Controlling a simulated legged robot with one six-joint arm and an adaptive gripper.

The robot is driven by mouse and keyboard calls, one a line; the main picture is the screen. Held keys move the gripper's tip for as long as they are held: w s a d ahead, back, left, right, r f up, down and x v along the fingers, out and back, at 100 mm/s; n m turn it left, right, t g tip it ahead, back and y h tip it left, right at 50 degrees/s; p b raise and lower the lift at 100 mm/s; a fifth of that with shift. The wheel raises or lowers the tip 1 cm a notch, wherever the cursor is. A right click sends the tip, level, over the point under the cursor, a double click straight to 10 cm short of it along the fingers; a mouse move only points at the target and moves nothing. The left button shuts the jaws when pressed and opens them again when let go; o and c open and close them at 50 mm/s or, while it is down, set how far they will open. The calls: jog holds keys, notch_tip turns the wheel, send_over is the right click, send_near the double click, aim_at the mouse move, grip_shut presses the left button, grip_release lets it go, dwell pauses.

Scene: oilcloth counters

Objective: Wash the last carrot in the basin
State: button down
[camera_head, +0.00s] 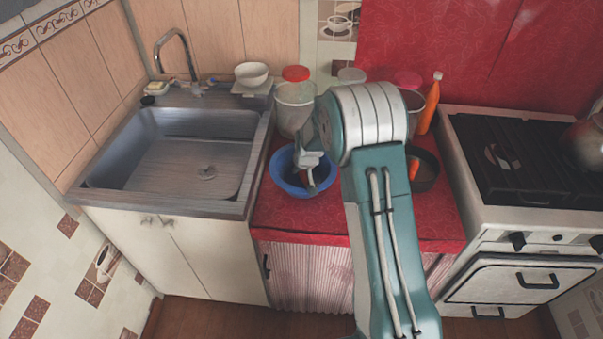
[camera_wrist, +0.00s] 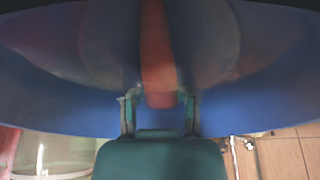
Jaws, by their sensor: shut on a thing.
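The blue basin (camera_head: 281,181) stands on the red-covered counter between the sink and the stove. My gripper (camera_head: 310,182) reaches down into it. In the wrist view my gripper (camera_wrist: 160,106) is shut on the orange carrot (camera_wrist: 157,55), with a finger on each side of its near end. The basin's blue wall (camera_wrist: 55,105) surrounds it there. In the head view the gripper and arm hide the held carrot. I cannot tell whether it touches water. A dark pan (camera_head: 431,178) sits right of my arm, partly hidden, with an orange piece (camera_head: 413,168) showing in it.
A metal sink (camera_head: 180,160) with a tap is on the left. Behind the basin stand a red-lidded jar (camera_head: 295,105), a white bowl (camera_head: 252,73) and an orange bottle (camera_head: 429,105). The stove (camera_head: 520,160) is on the right. Red counter front is clear.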

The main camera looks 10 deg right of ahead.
jog(key=shift+f, duration=0.45)
jog(key=shift+w+a+r, duration=0.1)
jog(key=shift+w+r, duration=0.1)
jog(key=shift+r, duration=5.05)
notch_tip(320, 180, up, 4)
jog(key=shift+f, duration=0.1)
jog(key=shift+s, duration=0.1)
